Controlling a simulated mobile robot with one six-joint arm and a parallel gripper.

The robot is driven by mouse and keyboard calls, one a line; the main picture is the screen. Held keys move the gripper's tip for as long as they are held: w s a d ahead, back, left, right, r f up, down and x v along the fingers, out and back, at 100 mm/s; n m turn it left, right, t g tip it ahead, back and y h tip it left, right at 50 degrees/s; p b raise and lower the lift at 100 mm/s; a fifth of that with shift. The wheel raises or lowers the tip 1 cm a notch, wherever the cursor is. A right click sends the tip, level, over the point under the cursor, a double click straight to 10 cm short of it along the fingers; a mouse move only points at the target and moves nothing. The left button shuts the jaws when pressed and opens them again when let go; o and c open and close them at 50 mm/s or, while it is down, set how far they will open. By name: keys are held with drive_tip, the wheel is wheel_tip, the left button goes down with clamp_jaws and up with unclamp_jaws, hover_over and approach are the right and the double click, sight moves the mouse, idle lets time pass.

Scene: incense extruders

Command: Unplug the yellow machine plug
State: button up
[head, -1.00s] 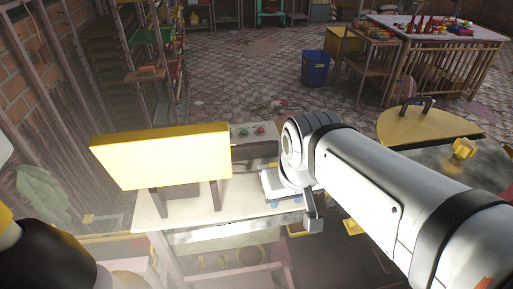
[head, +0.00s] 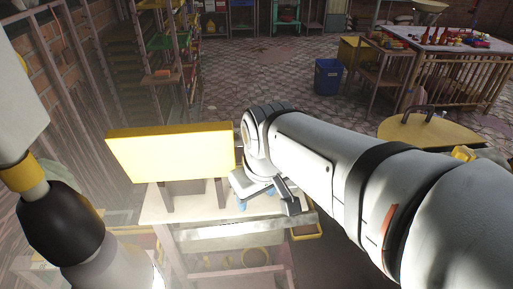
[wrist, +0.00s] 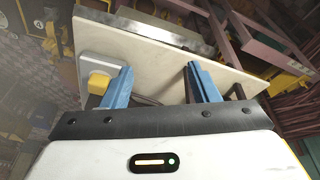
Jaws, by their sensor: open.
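A yellow plug (wrist: 97,83) sits in a white socket block (wrist: 98,65) at the left of the wrist view, on a pale tabletop. My gripper (wrist: 159,70) has its two blue fingers spread with nothing between them. The plug is just left of the left finger, outside the gap, and that finger partly covers it; I cannot tell whether they touch. In the head view my gripper (head: 256,199) is low over the right part of the bench, beside the yellow machine panel (head: 170,152). The plug is not discernible there.
The pale bench (head: 155,212) has a metal strip along its front edge. A blue bin (head: 328,76) and a table with small coloured objects (head: 455,38) stand farther back. A round yellow-topped table (head: 425,130) is at the right.

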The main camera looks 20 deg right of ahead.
drive_tip(key=w+d+n+g+p, duration=0.1)
drive_tip(key=w+d+n, duration=0.2)
drive_tip(key=w+n, duration=0.1)
drive_tip(key=w+d+r+n+g+p, duration=0.1)
drive_tip(key=w+d+n, duration=0.2)
drive_tip(key=d+n, duration=0.1)
drive_tip(key=w+d+r+n+g+p, duration=0.1)
drive_tip(key=w+d+n, duration=0.3)
drive_tip(key=shift+w+d+r+n+p, duration=0.2)
drive_tip(key=shift+w+n+p, duration=0.1)
drive_tip(key=shift+n+p, duration=0.1)
drive_tip(key=shift+f, duration=0.1)
wheel_tip(320, 180, down, 9)
drive_tip(key=b, duration=0.7)
idle(0.4)
clamp_jaws()
idle(0.5)
